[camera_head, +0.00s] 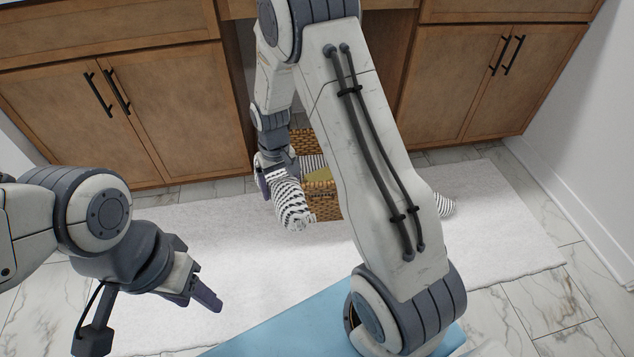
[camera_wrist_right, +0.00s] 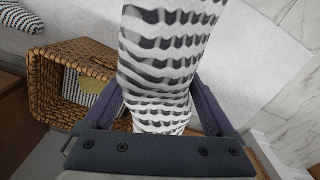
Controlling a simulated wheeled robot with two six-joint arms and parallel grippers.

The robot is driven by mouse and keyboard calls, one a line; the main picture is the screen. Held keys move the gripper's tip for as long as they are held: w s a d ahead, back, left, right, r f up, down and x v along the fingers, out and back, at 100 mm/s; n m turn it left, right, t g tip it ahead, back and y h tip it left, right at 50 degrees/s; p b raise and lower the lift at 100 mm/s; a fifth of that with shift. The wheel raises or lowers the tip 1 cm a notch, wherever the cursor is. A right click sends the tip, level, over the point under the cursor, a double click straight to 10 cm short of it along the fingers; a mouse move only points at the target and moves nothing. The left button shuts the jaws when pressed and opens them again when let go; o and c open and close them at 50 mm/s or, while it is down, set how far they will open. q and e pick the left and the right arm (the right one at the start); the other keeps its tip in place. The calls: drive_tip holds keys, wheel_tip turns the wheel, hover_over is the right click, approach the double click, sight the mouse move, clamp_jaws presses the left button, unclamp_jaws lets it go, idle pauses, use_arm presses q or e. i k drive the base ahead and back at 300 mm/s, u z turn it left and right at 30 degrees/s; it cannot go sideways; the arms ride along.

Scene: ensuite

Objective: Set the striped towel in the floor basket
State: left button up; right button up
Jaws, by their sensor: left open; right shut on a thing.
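My right gripper (camera_head: 276,178) is shut on a black-and-white striped towel (camera_head: 292,207), which hangs down from its jaws. In the right wrist view the towel (camera_wrist_right: 165,60) fills the middle between the two fingers (camera_wrist_right: 160,115). The brown woven basket (camera_head: 327,207) is just right of the towel in the head view, partly hidden by my right arm. The basket (camera_wrist_right: 42,85) shows at the left in the wrist view, with yellow and striped cloth inside. The held towel appears beside the basket's opening. My left gripper (camera_head: 207,290) is open and empty at the lower left.
Another striped item (camera_head: 445,205) lies on the white mat (camera_head: 500,230), partly behind my right arm. Wooden cabinets (camera_head: 140,110) stand along the back, with a white wall (camera_head: 600,150) at the right. A blue surface (camera_head: 290,325) is in front. The mat's left part is clear.

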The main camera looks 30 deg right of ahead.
sight(316, 158)
drive_tip(key=u, duration=0.5)
drive_tip(key=k, duration=0.15)
drive_tip(key=z, duration=1.5)
drive_tip(key=i, duration=1.4)
drive_tip(key=u, duration=0.4)
